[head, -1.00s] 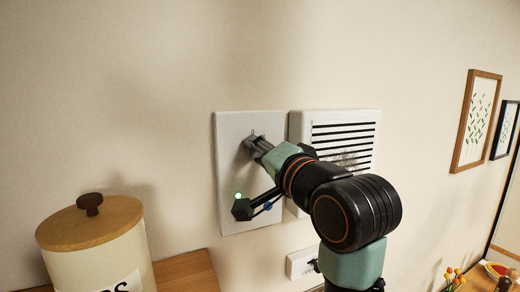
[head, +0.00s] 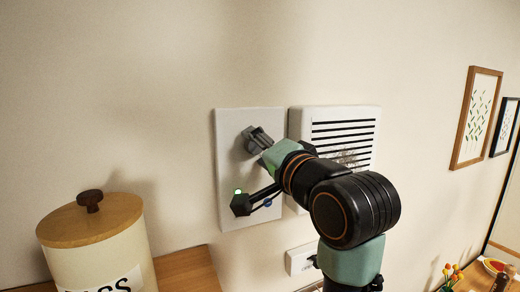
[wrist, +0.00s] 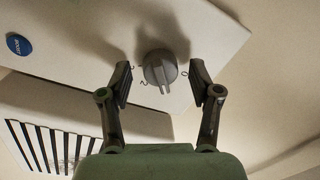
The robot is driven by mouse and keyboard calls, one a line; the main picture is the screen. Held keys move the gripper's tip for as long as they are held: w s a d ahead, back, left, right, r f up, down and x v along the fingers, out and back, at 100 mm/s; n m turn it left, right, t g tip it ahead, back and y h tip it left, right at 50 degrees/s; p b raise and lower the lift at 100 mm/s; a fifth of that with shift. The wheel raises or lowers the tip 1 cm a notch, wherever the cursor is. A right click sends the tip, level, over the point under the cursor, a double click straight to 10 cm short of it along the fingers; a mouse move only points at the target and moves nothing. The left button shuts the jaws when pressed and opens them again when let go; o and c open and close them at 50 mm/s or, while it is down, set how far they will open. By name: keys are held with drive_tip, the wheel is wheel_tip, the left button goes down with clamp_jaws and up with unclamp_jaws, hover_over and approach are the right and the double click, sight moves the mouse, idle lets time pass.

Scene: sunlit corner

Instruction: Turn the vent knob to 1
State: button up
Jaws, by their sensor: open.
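The grey vent knob (wrist: 159,68) sits on a white wall panel (wrist: 75,25). Its raised ridge points toward the bottom of the wrist view. A small mark like a 2 lies beside it at lower left, and another faint mark lies to its right; I cannot read that one surely. My gripper (wrist: 161,72) is open, with one finger on each side of the knob and a visible gap on both sides. In the head view my gripper (head: 262,140) is at the upper part of the panel (head: 233,155), largely covering the knob.
A blue button (wrist: 18,44) is on the same panel. A slatted vent (head: 350,125) stands right of the panel, with a wall socket (head: 300,262) below. A lidded canister (head: 95,240) stands at lower left. The wall above is clear.

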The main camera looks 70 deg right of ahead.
drive_tip(key=v, duration=1.2)
